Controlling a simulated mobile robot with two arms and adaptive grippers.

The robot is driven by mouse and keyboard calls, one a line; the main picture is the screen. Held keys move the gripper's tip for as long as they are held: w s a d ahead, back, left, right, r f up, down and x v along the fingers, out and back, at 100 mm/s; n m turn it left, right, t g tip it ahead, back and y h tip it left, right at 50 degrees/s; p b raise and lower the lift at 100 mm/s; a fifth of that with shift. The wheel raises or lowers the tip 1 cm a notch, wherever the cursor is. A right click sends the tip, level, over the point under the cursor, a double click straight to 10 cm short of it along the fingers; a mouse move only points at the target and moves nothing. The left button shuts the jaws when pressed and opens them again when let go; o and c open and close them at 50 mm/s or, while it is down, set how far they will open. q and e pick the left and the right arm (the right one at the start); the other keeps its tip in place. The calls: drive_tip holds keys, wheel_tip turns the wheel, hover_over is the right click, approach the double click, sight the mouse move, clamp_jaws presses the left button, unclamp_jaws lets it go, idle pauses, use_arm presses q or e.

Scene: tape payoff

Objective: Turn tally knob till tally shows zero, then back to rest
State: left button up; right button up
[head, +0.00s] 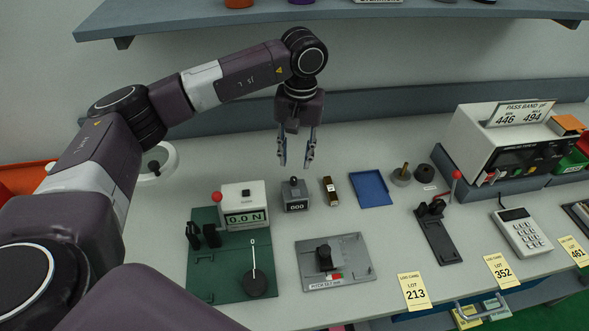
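The tally (296,205) is a small grey box with a dark window on its front that appears to read 000. Its dark knob (293,181) stands on top. My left gripper (296,164) points down above the tally, with its two fingers apart and nothing between them. In the picture the fingertips end just above the knob; I cannot tell the exact gap in depth. My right gripper is out of the picture.
Left of the tally is a force gauge (245,203) reading 0.0 N on a green plate (203,271). A grey plate with a black clamp (345,265) lies in front. A shelf (440,10) hangs above.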

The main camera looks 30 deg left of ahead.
use_arm(q)
wheel_tip(320, 180, up, 5)
drive_tip(key=shift+d+r, duration=0.1)
drive_tip(key=shift+r, duration=0.05)
idle(0.5)
